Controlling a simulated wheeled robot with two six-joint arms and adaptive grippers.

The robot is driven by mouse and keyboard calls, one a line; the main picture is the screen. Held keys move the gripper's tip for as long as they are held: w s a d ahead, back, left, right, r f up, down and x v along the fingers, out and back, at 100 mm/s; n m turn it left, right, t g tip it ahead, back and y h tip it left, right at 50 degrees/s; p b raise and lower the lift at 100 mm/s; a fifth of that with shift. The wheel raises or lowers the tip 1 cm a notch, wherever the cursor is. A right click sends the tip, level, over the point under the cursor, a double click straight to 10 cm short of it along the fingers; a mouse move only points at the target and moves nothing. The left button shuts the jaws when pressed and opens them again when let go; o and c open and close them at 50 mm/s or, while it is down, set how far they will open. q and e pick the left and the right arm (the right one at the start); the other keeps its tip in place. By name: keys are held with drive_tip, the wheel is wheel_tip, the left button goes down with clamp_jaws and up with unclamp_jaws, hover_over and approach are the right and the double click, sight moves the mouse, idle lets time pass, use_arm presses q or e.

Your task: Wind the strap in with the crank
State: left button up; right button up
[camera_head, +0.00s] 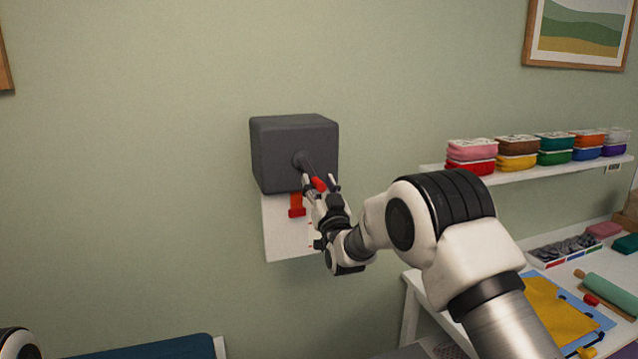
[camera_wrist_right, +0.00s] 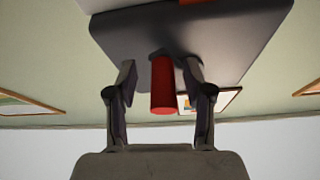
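A dark grey winch box (camera_head: 275,152) is mounted on the wall, and its underside fills the top of the right wrist view (camera_wrist_right: 230,50). A crank (camera_head: 303,160) sticks out of its front and ends in a red handle (camera_head: 320,184). An orange-red strap (camera_head: 296,200) with a wider red end hangs a short way below the box, in front of a white board (camera_head: 283,238). My right gripper (camera_head: 322,180) is at the handle. In the right wrist view the red handle (camera_wrist_right: 163,88) stands between the two fingers, with gaps visible beside it. My left gripper is out of view.
A wall shelf (camera_head: 520,168) with several coloured boxes is at the right. Below it a white table (camera_head: 412,300) carries a tray of grey pieces, a blue-and-yellow sheet and a rolling pin (camera_head: 605,293).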

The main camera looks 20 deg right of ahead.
drive_tip(key=shift+s+a+r, duration=0.1)
drive_tip(key=shift+a, duration=0.25)
clamp_jaws()
drive_tip(key=shift+d, duration=0.1)
drive_tip(key=shift+r, duration=0.25)
drive_tip(key=shift+d+n, duration=0.1)
drive_tip(key=shift+n, duration=0.2)
